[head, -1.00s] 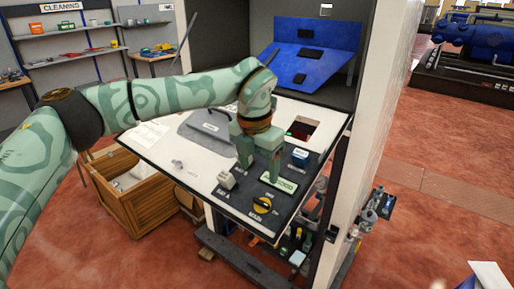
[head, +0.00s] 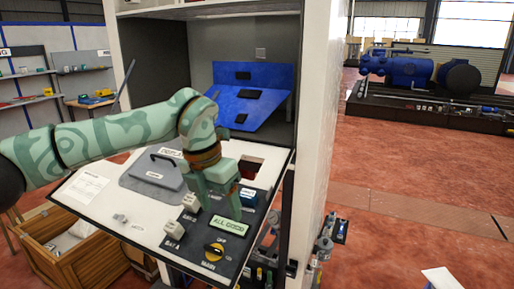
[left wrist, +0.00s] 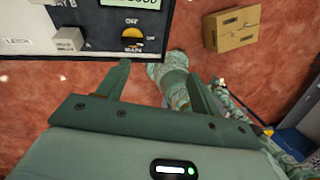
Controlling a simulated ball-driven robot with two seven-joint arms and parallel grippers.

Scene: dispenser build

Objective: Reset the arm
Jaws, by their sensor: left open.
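My left gripper (head: 217,205) is open and empty above the tilted control panel (head: 108,208). In the head view its fingers appear just behind the green "ALL GOOD" display (head: 228,227). A yellow and black main knob (head: 214,250) sits below the display, and white bay switches (head: 174,230) stand to its left. In the left wrist view the open fingers (left wrist: 158,80) have nothing between them. The main knob (left wrist: 133,38) and a switch block (left wrist: 68,38) show beyond them. My right gripper is not in view.
A grey lidded cover (head: 155,172) and a paper sheet (head: 83,187) lie on the panel. A blue sloped chute (head: 248,98) is behind. A white cabinet post (head: 320,130) stands close on the right. A wooden crate (head: 75,255) is at lower left. Open red floor lies to the right.

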